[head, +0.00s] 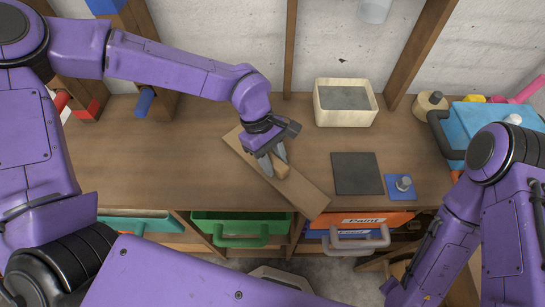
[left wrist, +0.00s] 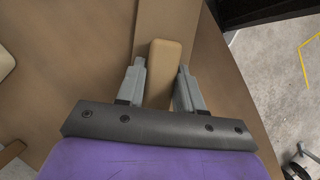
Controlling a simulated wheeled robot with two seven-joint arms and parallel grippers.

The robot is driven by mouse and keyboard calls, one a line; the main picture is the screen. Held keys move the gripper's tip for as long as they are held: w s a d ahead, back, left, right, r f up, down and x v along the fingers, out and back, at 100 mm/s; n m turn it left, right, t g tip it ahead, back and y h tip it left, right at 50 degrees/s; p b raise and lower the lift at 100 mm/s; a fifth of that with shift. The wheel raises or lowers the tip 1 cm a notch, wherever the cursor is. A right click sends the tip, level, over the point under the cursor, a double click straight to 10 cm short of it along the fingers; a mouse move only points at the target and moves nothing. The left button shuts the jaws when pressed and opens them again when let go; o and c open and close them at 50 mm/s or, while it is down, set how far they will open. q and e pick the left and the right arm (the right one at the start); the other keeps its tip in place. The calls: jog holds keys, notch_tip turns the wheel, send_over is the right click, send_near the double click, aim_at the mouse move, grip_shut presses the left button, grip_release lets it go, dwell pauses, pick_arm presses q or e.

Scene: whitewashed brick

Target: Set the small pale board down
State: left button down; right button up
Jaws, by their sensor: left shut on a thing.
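The small pale board (head: 240,147) is a long, narrow light-brown plank lying diagonally in the head view, with a raised pale block (head: 282,171) on its upper face. Its near end reaches past the workbench's front edge in the picture; whether it touches the bench I cannot tell. My left gripper (head: 277,166) points down over its middle, shut on the block. In the left wrist view the block (left wrist: 164,72) stands between the two fingers (left wrist: 160,85), with the board (left wrist: 163,22) beyond. My right arm shows at the right; its gripper is not visible.
The brown workbench (head: 150,180) is clear to the left. Behind the board stands a pale tub of grey material (head: 345,99). Right of it lie a dark square mat (head: 357,173) and a blue plate with a grey knob (head: 399,186). Green (head: 240,222) and orange (head: 360,221) bins sit below.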

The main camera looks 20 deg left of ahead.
pick_arm(q)
jog(key=c, duration=0.7)
grip_release()
jog(key=v, duration=1.2)
jog(key=shift+r+b, duration=0.1)
jog(key=shift+b, duration=0.2)
